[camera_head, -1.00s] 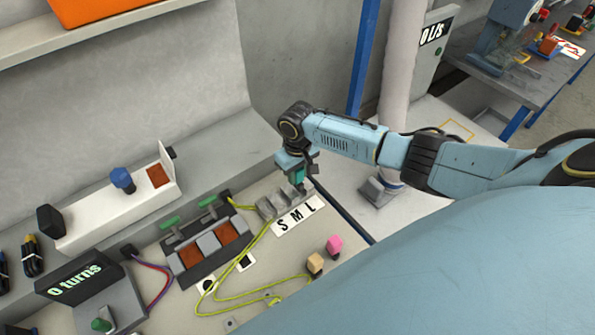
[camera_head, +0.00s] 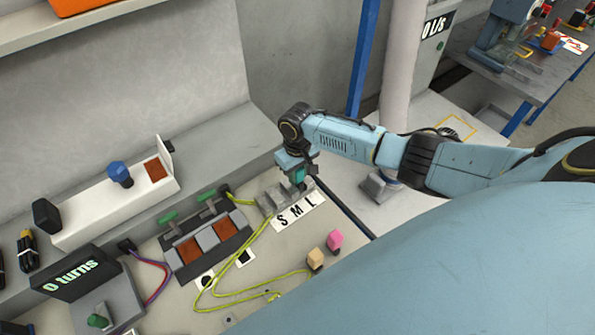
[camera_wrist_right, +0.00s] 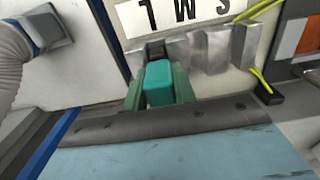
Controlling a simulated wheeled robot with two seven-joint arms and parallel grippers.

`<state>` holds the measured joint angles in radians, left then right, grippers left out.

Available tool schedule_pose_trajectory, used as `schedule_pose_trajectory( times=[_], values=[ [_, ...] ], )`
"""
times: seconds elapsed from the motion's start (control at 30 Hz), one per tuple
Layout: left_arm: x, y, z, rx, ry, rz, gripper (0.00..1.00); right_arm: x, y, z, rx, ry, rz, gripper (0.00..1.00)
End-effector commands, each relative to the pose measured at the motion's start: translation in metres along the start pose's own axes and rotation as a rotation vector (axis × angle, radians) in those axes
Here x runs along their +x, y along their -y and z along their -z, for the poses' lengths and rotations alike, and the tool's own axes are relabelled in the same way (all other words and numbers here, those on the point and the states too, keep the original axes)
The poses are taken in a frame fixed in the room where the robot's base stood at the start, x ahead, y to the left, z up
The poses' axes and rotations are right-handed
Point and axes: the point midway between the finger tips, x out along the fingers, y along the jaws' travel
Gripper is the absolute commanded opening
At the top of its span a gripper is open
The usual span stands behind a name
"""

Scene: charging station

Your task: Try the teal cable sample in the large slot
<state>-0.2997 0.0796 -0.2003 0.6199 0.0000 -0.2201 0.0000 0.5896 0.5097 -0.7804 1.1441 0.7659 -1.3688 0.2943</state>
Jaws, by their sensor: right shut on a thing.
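The teal cable sample (camera_wrist_right: 159,83) is a rounded block between the green fingers of my right gripper (camera_wrist_right: 160,88) in the right wrist view. The gripper is shut on it. In the head view my right gripper (camera_head: 299,177) is at the right end of the grey slot block (camera_head: 268,201), by the letter L of the S M L label (camera_head: 297,211). In the wrist view the sample lies over or at the block's L end (camera_wrist_right: 156,48); I cannot tell how deep it sits. My left gripper is not in view.
A pink block (camera_head: 335,240) and a tan block (camera_head: 316,258) stand on the bench in front of the label. Yellow-green cable (camera_head: 225,296) loops to their left. A switch unit (camera_head: 208,246) with green levers stands left of the slots.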

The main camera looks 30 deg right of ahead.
Motion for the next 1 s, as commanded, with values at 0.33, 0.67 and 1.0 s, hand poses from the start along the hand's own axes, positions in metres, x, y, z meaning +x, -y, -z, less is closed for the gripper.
schedule_pose_trajectory(
  times=[0.33, 0.67, 1.0],
  values=[
    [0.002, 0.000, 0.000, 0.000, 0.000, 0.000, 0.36, 0.004, 0.000, 0.000, 0.000, 0.000, 0.000, 0.50],
    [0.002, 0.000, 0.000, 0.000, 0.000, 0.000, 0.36, 0.001, 0.000, 0.000, -0.001, -0.001, 0.000, 0.52],
    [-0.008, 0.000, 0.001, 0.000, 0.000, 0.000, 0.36, -0.059, 0.000, 0.001, -0.002, -0.005, 0.000, 0.52]
  ],
)
